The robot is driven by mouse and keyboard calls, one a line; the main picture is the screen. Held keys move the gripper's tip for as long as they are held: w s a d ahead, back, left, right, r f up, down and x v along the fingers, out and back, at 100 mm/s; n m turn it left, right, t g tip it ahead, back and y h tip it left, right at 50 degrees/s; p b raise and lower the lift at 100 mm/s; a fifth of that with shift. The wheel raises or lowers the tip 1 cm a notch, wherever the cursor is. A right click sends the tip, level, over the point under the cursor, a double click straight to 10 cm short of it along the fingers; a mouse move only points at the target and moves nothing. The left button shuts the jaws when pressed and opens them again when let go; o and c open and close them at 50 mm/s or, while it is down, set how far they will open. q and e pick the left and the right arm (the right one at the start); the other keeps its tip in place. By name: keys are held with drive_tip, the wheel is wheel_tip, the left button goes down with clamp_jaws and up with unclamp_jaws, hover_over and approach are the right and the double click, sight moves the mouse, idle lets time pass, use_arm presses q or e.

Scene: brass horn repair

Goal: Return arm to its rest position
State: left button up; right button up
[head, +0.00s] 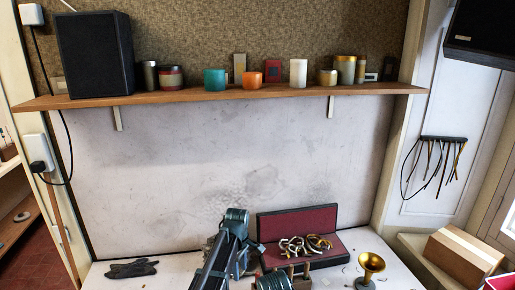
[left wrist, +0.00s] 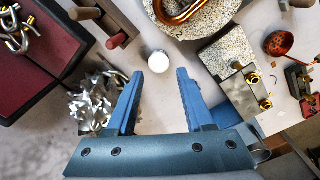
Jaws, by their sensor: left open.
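My left arm (head: 217,262) rises from the bottom centre in the head view, in front of the white bench. Its gripper fingers are hard to make out there. In the left wrist view my left gripper (left wrist: 158,80) is open, with two blue fingers spread apart and nothing between them. A small white round object (left wrist: 158,61) lies just beyond the fingertips, apart from both. My right gripper is not recognisable in either view.
An open red-lined case (head: 298,222) with brass pieces stands on the bench beside my left arm. A brass cup (head: 371,263) is at the right and a dark cloth (head: 131,269) at the left. Crumpled silvery material (left wrist: 98,100) lies near the left finger. A wooden shelf (head: 215,98) spans the wall.

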use_arm(q)
drive_tip(key=s+a+m, duration=0.5)
drive_tip(key=s+m, duration=0.2)
drive_tip(key=s, duration=0.3)
drive_tip(key=s+a+m, duration=0.6)
drive_tip(key=s, duration=0.4)
drive_tip(key=s+d+f+m+y+b, duration=0.1)
drive_tip(key=s+d+f+m+b, duration=0.2)
drive_tip(key=d+f+b, duration=0.6)
drive_tip(key=shift+s+d+f+m+b, duration=0.2)
drive_tip(key=shift+s+d+m+b, duration=0.15)
drive_tip(key=shift+s+d, duration=0.75)
